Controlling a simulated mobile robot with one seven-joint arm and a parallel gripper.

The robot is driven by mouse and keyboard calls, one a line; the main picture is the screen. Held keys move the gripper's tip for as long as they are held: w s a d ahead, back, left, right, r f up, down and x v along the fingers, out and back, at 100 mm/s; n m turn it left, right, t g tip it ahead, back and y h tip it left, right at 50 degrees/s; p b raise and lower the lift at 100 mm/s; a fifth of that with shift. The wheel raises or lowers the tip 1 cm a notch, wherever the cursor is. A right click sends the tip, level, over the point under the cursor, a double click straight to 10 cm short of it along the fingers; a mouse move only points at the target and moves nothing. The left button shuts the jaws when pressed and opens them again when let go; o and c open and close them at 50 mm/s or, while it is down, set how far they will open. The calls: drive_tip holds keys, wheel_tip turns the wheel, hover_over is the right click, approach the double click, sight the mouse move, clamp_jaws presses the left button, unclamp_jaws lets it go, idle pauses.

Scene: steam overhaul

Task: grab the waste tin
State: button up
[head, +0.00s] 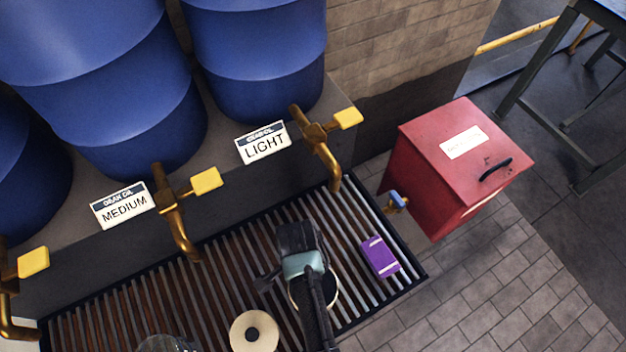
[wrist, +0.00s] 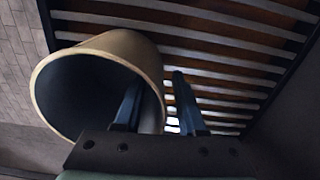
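A cream-coloured open tin with a dark inside, which I take for the waste tin (wrist: 68,95), fills the left of the wrist view. In the head view the tin (head: 333,297) stands on the slatted grating, largely hidden under my gripper (head: 305,268). In the wrist view my gripper (wrist: 158,103) is open, its two fingers well apart. The left finger overlaps the tin's mouth and the right finger is outside the tin, so the near wall appears between them. I cannot tell whether either finger touches it.
A cream round thing with a dark centre hole (head: 254,332) and a purple pack (head: 380,257) lie on the grating (head: 215,265). Brass taps (head: 320,150) hang over its back edge below blue drums (head: 255,60). A red box (head: 455,165) stands at the right.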

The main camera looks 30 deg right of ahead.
clamp_jaws()
idle(1.4)
